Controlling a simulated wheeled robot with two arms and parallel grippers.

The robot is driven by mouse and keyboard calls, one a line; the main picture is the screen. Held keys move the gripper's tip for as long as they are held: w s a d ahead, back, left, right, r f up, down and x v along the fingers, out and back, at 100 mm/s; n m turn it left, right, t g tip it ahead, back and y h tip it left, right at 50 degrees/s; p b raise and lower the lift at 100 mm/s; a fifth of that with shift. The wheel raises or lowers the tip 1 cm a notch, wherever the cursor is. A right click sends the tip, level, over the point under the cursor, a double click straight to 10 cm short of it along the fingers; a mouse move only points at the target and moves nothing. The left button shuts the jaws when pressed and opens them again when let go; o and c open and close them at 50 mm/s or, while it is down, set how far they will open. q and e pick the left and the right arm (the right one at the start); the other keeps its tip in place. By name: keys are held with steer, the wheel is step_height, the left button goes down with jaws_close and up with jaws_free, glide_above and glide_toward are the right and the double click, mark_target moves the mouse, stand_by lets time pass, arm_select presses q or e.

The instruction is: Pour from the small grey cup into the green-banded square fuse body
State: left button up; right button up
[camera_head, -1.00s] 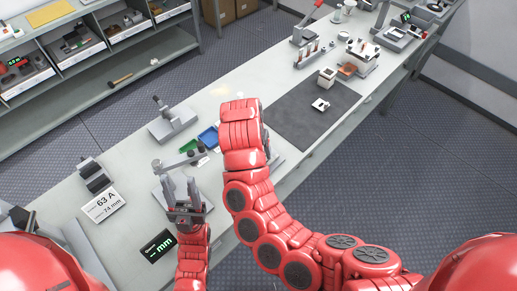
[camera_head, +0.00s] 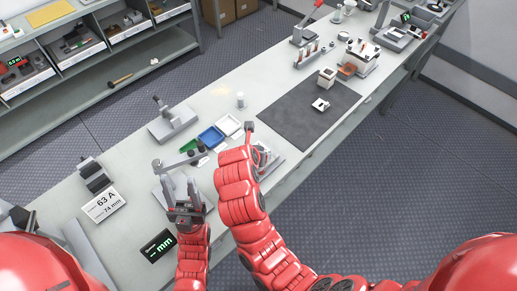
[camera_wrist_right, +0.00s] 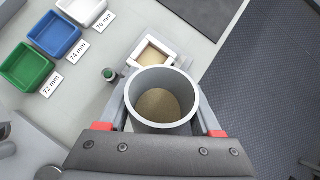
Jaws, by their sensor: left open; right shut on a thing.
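My right gripper (camera_wrist_right: 163,104) is shut on the small grey cup (camera_wrist_right: 158,126), which shows large in the right wrist view with tan sand-like grains inside. Just beyond its rim, a white square open body (camera_wrist_right: 174,45) also has tan grains inside; the cup partly hides it. No green band is visible on it. I cannot tell whether the cup touches it, and no falling stream shows. In the head view, my right arm mostly hides this area. My left gripper (camera_head: 183,193) is open and empty over the near-left part of the bench.
Green (camera_wrist_right: 27,68), blue (camera_wrist_right: 54,35) and white (camera_wrist_right: 82,10) trays stand left of the square body. A small dark cylinder with a green top (camera_wrist_right: 109,74) stands beside it. A dark mat (camera_head: 305,125) lies farther along the bench. A sign reads 63 A (camera_head: 104,206).

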steer(key=shift+s+a+f+t, duration=0.1)
steer(key=shift+s+f+t, duration=0.15)
steer(key=shift+s+t, duration=0.45)
steer(key=shift+s+f+t+h, duration=0.25)
steer(key=shift+f+t, duration=0.15)
steer(key=shift+t, duration=0.2)
steer(key=shift+s+f+t+h, duration=0.2)
steer(key=shift+f+t, duration=0.15)
steer(key=shift+t, duration=0.25)
steer(key=shift+s+a+r+t, duration=0.15)
steer(key=shift+s+t, duration=0.35)
steer(key=shift+t, duration=0.5)
steer(key=shift+w, duration=0.1)
